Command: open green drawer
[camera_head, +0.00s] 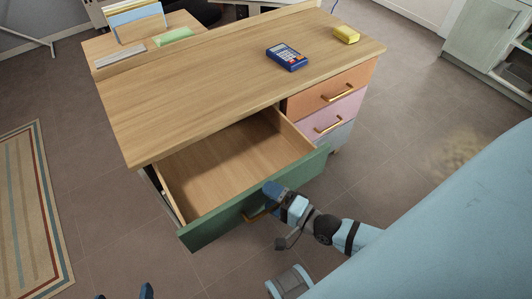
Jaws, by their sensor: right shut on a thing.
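The green drawer (213,228) is pulled well out of the left side of the wooden desk (215,85), and its bare wooden inside shows empty. A brass handle (252,216) sits on its green front. My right gripper (271,198) is at the drawer front and is shut on this handle, partly hiding it. Two dark fingertips of my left gripper (124,294) show at the bottom left edge, apart with nothing between them, away from the drawer.
An orange drawer (330,90), a pink drawer (327,119) and a grey-blue drawer are shut on the desk's right. On top lie a blue calculator (286,57) and a yellow block (346,35). A striped rug (28,215) lies left; floor in front is clear.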

